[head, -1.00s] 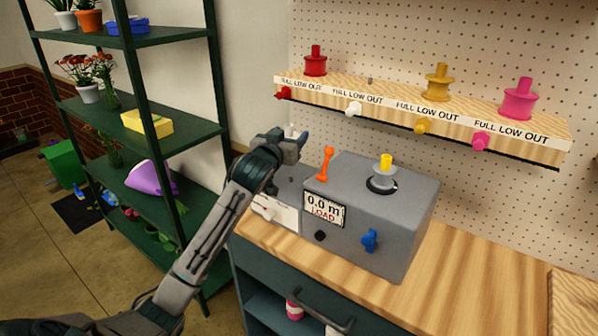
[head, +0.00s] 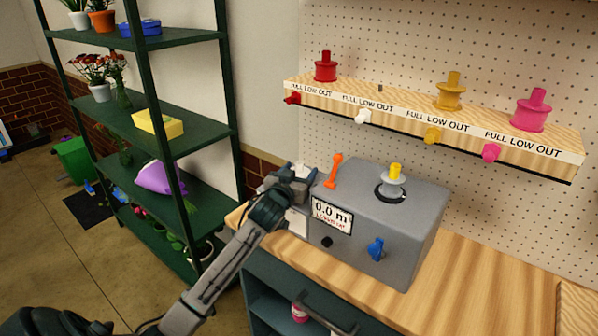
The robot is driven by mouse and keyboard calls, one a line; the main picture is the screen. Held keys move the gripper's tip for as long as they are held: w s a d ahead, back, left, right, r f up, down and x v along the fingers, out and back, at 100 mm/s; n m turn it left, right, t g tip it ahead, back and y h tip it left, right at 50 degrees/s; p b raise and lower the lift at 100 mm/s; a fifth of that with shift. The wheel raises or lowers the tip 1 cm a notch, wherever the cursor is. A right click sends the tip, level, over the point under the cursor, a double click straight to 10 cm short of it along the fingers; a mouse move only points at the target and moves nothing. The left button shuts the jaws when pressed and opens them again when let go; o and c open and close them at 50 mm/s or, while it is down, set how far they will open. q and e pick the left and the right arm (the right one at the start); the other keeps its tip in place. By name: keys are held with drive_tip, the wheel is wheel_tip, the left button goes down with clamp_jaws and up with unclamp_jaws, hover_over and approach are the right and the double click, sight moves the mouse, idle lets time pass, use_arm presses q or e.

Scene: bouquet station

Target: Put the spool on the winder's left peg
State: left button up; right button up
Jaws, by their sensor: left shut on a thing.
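The winder (head: 400,240) is a grey box on the wooden bench, with a "0.0 m" display (head: 332,216), an orange lever (head: 333,171) and a blue knob (head: 375,249). On its top right is a round fitting (head: 391,189) with a yellow post. My left gripper (head: 297,177) is at the winder's left end, beside the lever. It is shut on a small white thing (head: 302,169), seemingly the white spool, mostly hidden by the fingers. The left peg is hidden behind the gripper, so I cannot tell whether the spool touches it. My right gripper is not in view.
A wall shelf (head: 420,122) above the winder holds red (head: 325,67), yellow (head: 450,92) and pink (head: 532,110) spools; its second place has only a bare peg. A green rack (head: 175,135) stands left. The bench (head: 480,275) right of the winder is clear.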

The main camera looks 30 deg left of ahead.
use_arm(q)
drive_tip(key=shift+f, duration=0.15)
drive_tip(key=o, duration=0.9)
drive_tip(key=shift+o, duration=0.4)
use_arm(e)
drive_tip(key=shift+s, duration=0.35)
use_arm(q)
drive_tip(key=shift+r, duration=0.2)
drive_tip(key=shift+s+f, duration=0.1)
drive_tip(key=shift+s, duration=0.1)
drive_tip(key=s+d+b, duration=0.2)
drive_tip(key=s+b, duration=0.1)
drive_tip(key=s, duration=0.8)
drive_tip(key=shift+s+d, duration=0.15)
drive_tip(key=shift+s, duration=0.05)
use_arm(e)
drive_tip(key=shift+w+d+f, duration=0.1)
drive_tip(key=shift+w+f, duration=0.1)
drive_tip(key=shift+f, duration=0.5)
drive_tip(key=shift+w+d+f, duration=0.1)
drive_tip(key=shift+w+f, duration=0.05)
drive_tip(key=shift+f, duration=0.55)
